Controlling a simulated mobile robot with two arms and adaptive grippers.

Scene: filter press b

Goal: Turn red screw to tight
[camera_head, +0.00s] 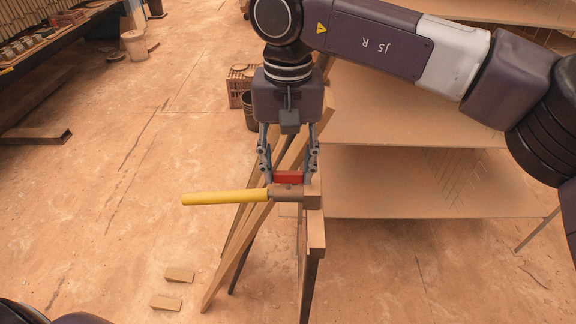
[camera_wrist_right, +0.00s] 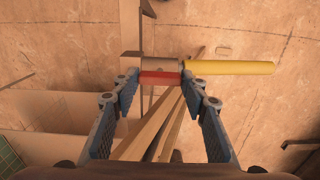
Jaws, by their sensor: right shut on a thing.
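The red screw (camera_head: 289,177) is a short red block on top of a brown fitting (camera_head: 286,192) on a wooden post. A yellow handle (camera_head: 224,198) sticks out to the left from this fitting. My right gripper (camera_head: 289,176) points down, with one finger on each side of the red screw. In the right wrist view the red screw (camera_wrist_right: 160,78) spans between the fingertips, and the yellow handle (camera_wrist_right: 229,68) runs off to the right. The gripper is shut on the red screw. My left gripper is not seen.
Wooden beams (camera_head: 239,240) lean beside the post (camera_head: 311,235). Wide shelves (camera_head: 410,182) stand at the right. A crate (camera_head: 239,86) and a dark bucket (camera_head: 250,110) are behind. Two small wood blocks lie on the floor at lower left. The floor left of the handle is mostly clear.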

